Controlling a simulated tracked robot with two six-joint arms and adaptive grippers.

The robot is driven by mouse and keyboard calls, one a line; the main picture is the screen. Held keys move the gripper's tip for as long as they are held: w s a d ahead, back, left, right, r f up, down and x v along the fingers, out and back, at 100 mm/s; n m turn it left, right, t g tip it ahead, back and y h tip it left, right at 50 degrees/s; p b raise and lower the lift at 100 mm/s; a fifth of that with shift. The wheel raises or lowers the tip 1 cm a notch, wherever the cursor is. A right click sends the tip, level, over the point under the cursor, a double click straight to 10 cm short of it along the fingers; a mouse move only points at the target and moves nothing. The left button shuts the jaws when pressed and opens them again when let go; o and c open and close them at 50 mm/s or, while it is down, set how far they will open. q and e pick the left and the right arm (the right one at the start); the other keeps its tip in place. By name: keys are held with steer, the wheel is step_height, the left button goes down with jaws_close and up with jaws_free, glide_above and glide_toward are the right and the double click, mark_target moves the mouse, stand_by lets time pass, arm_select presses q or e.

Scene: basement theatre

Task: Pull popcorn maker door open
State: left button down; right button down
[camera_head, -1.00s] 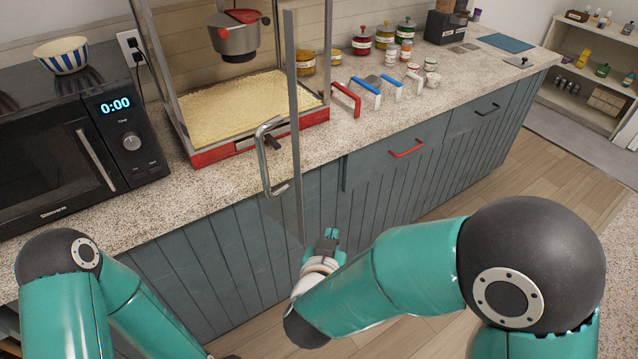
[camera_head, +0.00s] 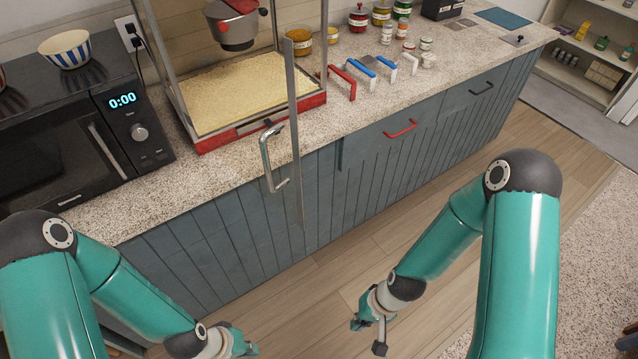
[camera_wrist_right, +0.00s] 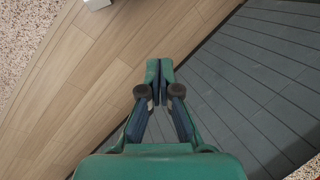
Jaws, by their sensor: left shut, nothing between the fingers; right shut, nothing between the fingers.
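The popcorn maker (camera_head: 215,138) stands on the counter in the head view, a red-based case with yellow popcorn inside and a kettle (camera_head: 232,28) hanging above. Its clear door, edged by a metal strip (camera_head: 294,120), stands swung out past the counter's front edge. The door's metal handle (camera_head: 266,160) is free, with no gripper on it. My left gripper (camera_head: 250,347) is shut and empty at the bottom, below the door. My right gripper (camera_head: 356,323) is shut and empty over the floor, right of and below the door. Its closed fingers also show in the right wrist view (camera_wrist_right: 160,70).
A black microwave (camera_head: 70,140) with a striped bowl (camera_head: 66,50) is left of the popcorn maker. Blue-grey cabinets (camera_head: 215,250) line the counter front. The wooden floor (camera_head: 440,190) is clear.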

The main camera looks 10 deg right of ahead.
steer(key=w+d+r+m+y+b, duration=0.1)
steer(key=w+r+m+y+b, duration=0.2)
steer(key=w, duration=0.4)
steer(key=n+t+y+b, duration=0.35)
steer(key=y+b, duration=0.25)
steer(key=y, duration=0.5)
glide_toward(299, 186)
steer(key=w+d, duration=0.3)
steer(key=d, duration=0.4)
steer(key=shift+n+g, duration=0.25)
steer(key=shift+n, duration=0.2)
steer(key=a+p, duration=0.1)
steer(key=a, duration=0.3)
steer(key=a+p, duration=0.1)
steer(key=a, duration=0.3)
steer(key=a+p, duration=0.2)
steer(key=a, duration=0.2)
steer(key=shift+s+a+f, duration=0.2)
steer(key=shift+s+f, duration=0.05)
steer(key=shift+f, duration=0.1)
steer(key=shift+s+a, duration=0.25)
steer(key=shift+a, duration=0.05)
steer(key=shift+f, duration=0.1)
